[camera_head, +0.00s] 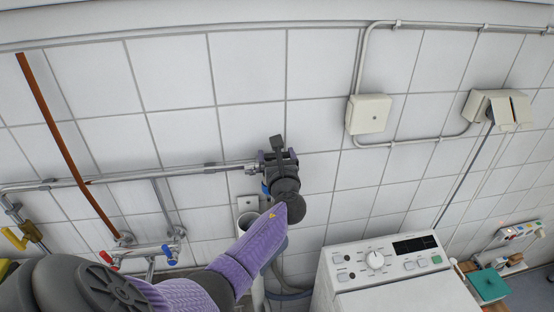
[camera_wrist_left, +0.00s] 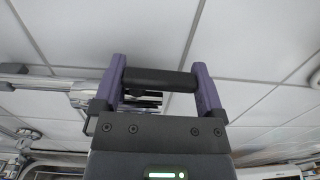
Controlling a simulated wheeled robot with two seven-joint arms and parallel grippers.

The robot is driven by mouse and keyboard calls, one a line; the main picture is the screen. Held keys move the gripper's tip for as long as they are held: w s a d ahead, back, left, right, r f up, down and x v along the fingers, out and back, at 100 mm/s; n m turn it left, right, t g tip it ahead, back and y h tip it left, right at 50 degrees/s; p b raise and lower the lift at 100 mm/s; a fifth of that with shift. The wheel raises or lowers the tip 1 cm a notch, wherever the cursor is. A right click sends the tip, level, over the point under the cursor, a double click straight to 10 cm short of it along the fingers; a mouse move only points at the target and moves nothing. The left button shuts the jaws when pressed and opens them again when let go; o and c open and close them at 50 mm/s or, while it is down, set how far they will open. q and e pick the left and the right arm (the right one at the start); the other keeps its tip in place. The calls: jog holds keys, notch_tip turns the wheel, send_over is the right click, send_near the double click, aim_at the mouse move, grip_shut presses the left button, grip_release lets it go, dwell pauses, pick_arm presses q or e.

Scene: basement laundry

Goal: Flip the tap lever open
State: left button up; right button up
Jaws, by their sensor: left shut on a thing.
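My left gripper (camera_head: 277,158) is at the end of the wall pipe, in the middle of the head view. Its two purple fingers also show in the left wrist view (camera_wrist_left: 160,82). They are shut on the tap lever, a dark bar (camera_wrist_left: 160,79) that spans the space between them. In the head view a dark piece of the lever (camera_head: 277,143) sticks up past the fingertips. The tap's metal body (camera_wrist_left: 84,95) shows beside the left finger in the wrist view. My wrist and fingers hide most of the tap. My right gripper is in neither view.
A metal pipe (camera_head: 115,178) runs along the white tiled wall to the tap. A yellow-handled valve (camera_head: 14,238) and a mixer with red and blue knobs (camera_head: 140,255) are at left. A washing machine (camera_head: 385,270) stands at lower right. Hoses hang below the tap.

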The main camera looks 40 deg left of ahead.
pick_arm(q)
jog(key=shift+g, duration=0.3)
jog(key=o, duration=0.9)
jog(key=p+v, duration=0.1)
jog(key=v, duration=0.8)
jog(key=shift+s+d+f, duration=0.2)
jog(key=shift+d, duration=0.2)
